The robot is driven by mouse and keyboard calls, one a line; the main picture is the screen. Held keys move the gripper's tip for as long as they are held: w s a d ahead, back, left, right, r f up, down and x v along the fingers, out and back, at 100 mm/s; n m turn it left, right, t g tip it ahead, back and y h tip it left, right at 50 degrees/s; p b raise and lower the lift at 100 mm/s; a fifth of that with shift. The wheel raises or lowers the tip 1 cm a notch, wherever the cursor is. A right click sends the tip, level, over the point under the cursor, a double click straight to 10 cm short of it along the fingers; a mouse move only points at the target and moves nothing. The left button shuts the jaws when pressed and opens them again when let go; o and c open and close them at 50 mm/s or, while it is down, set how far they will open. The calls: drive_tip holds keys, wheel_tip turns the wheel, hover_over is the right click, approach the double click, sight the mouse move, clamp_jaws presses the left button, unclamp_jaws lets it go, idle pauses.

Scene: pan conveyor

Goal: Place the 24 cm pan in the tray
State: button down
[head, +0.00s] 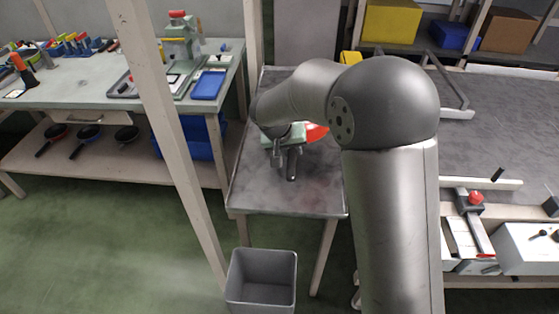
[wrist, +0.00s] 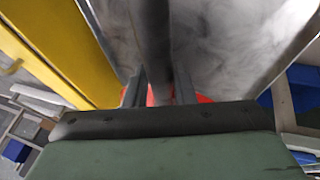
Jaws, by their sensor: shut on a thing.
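My gripper (head: 284,158) is over the grey metal table in the middle of the head view. It is shut on the dark handle (wrist: 150,40) of a pan, which runs between the two fingers in the wrist view. The handle's end (head: 292,168) also shows in the head view. An orange-red part of the pan (head: 317,132) shows behind the gripper; the rest is hidden by my arm. I cannot tell the pan's size or whether it touches the table.
The grey table (head: 285,195) is bare at its near end. A grey bin (head: 261,276) stands on the floor before it. A pale post (head: 165,120) rises between bench and table. Several pans (head: 88,132) lie on the bench's lower shelf. A yellow part (wrist: 60,45) is close in the wrist view.

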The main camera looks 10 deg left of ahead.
drive_tip(key=a+f, duration=0.1)
drive_tip(key=w+a+f, duration=0.1)
drive_tip(key=f, duration=0.1)
drive_tip(key=w+a+f, duration=0.1)
drive_tip(key=f, duration=0.1)
drive_tip(key=shift+a+f, duration=0.2)
drive_tip(key=shift+a, duration=0.2)
wheel_tip(320, 180, down, 3)
drive_tip(key=shift+w+a+f, duration=0.1)
drive_tip(key=shift+a+f, duration=0.05)
drive_tip(key=c, duration=1.2)
unclamp_jaws()
